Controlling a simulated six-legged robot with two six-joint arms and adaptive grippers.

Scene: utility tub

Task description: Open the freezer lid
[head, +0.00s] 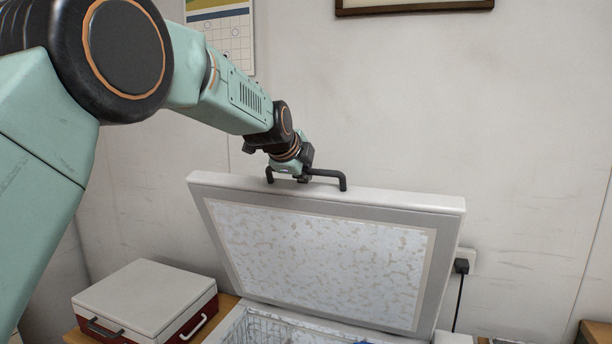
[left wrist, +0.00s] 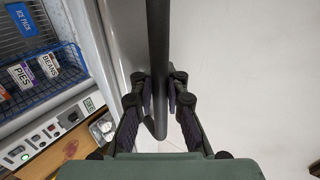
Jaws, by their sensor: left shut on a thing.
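The freezer lid (head: 320,256) stands raised and steeply tilted in the head view, its frosted inner panel facing me. A dark bar handle (head: 328,173) is on its top edge. My left gripper (head: 289,174) is at the left part of this handle, shut on it. In the left wrist view the handle (left wrist: 158,45) runs between the two fingers of my left gripper (left wrist: 160,84). The freezer's opening, with its frosted rim (head: 236,322), shows below the lid. My right gripper is not in view.
A red cooler with a white top (head: 146,296) stands left of the freezer. The wall (head: 520,120) is close behind the lid. A plug (head: 461,266) with a cord is at right. Inside the freezer are a blue basket (left wrist: 48,92) and an ice pack (left wrist: 21,19).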

